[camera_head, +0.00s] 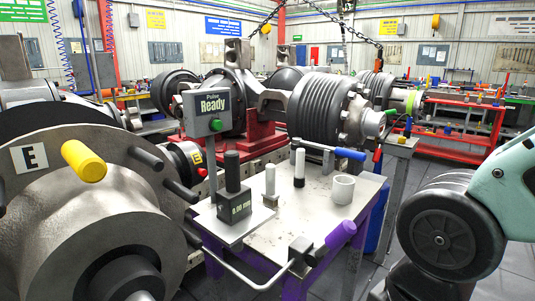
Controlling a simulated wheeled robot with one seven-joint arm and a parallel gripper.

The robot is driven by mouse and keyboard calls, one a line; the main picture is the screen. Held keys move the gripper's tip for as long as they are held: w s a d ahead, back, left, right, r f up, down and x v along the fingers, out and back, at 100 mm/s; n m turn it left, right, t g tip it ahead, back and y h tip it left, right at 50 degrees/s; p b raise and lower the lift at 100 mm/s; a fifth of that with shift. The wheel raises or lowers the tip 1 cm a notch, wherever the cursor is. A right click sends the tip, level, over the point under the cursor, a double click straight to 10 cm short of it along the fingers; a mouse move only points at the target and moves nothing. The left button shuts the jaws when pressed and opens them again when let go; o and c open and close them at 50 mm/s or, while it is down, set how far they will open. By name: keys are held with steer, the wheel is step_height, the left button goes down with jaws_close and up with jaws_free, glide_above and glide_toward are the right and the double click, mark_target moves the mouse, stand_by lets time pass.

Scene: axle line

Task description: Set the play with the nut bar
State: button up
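A large grey wheel hub (105,215) fills the left, with a plate marked "E", a yellow-capped stud and several bare dark studs. A bent metal bar (235,272) with a purple grip (340,234) and a dark block runs along the front of the bench, its left end near the hub. A second bar with a blue grip (350,154) lies level at the back of the bench. I cannot tell which one is the nut bar. A dark gauge block (234,208) reading "0.00 mm" stands on a plate near the hub. My gripper is out of view.
The grey-topped bench (290,232) on purple legs also holds a white cup (343,188) and short posts (299,168). A "Pulse Ready" sign (213,105) with a green button stands behind. A mint and black arm part (440,235) fills the right. Chains hang over the axle.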

jaws_close()
stand_by(1.5)
